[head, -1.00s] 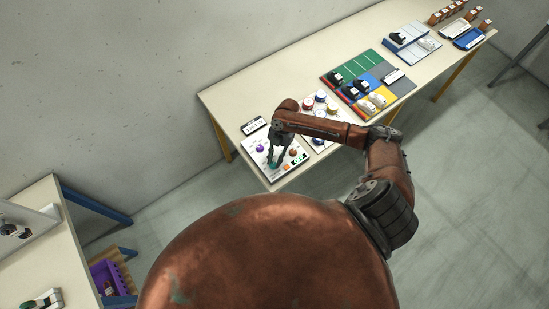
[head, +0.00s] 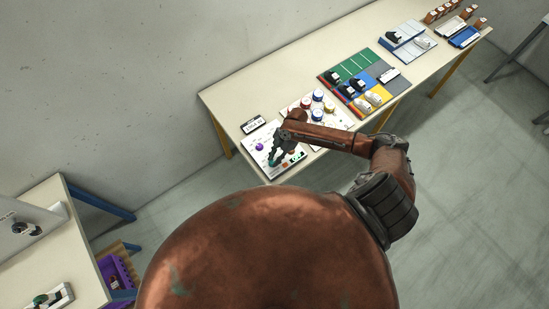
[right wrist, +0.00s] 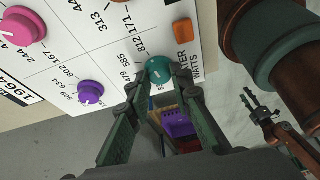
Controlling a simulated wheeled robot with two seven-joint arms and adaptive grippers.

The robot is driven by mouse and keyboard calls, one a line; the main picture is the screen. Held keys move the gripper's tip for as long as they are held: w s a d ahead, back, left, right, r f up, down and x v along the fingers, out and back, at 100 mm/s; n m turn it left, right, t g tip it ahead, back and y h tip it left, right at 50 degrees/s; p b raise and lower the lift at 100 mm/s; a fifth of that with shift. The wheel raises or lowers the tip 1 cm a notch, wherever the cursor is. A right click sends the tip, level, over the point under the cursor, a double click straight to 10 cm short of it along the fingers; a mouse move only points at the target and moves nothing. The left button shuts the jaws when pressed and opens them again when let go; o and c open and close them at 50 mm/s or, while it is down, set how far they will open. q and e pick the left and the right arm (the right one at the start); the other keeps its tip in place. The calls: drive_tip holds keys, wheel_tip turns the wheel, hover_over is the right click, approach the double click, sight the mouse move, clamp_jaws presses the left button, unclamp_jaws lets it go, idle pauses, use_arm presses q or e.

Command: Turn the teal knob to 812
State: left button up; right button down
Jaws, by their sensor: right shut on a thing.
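The teal knob (right wrist: 158,71) sits on a white panel (right wrist: 120,48) with printed numbers; 479, 585 and 812 stand along its upper side in the right wrist view. I cannot tell clearly where its pointer aims. My right gripper (right wrist: 156,88) has its two fingers on either side of the knob and is shut on it.
A purple knob (right wrist: 90,92), a pink knob (right wrist: 25,26) and an orange block (right wrist: 182,32) are on the same panel. Round colored items (head: 317,108) and a colored tray (head: 335,76) lie farther along the table.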

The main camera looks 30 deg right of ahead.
drive_tip(key=shift+w, duration=0.1)
drive_tip(key=c, duration=1.7)
unclamp_jaws()
drive_tip(key=v, duration=1.2)
drive_tip(key=shift+d, duration=0.1)
